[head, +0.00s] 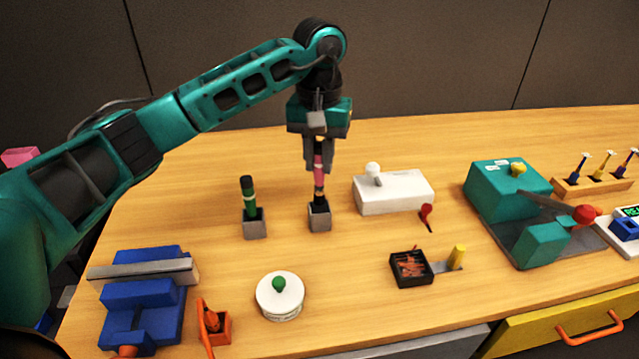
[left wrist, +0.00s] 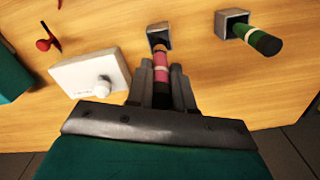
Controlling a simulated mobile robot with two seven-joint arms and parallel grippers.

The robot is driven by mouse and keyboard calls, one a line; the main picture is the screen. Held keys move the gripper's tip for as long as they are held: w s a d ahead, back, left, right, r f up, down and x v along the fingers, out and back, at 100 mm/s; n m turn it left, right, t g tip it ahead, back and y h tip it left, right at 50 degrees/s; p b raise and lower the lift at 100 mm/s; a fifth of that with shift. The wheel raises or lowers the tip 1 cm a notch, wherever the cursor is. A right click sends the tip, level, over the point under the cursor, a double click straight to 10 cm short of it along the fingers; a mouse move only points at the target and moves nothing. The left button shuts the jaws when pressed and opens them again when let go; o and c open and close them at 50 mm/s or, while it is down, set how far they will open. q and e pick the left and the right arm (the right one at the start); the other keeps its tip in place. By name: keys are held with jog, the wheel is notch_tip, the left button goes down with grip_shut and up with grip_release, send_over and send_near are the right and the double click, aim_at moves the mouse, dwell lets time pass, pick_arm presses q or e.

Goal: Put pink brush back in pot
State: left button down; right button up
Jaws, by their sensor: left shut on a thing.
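The pink brush (head: 319,174) is upright in my left gripper (head: 319,160), which is shut on its upper part. Its dark lower end is at the mouth of a small grey square pot (head: 319,217); I cannot tell how deep it sits. In the left wrist view the pink brush (left wrist: 161,72) lies between the fingers (left wrist: 161,82), and its far end overlaps the opening of the grey pot (left wrist: 158,35). A green brush (head: 248,196) stands in a second grey pot (head: 254,224) to the left. My right gripper is not in view.
A white box with a white ball (head: 394,192) stands right of the pot, with a red piece (head: 427,216) beside it. In front are a round white lidded dish (head: 280,298) and a black tray (head: 410,268). A blue vise (head: 143,302) is front left, and a teal machine (head: 507,190) is right.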

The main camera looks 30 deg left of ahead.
aim_at(319, 185)
pick_arm(q)
jog(key=shift+f, duration=2.7)
jog(key=shift+f+b, duration=0.15)
jog(key=shift+b, duration=0.15)
jog(key=c, duration=1)
grip_release()
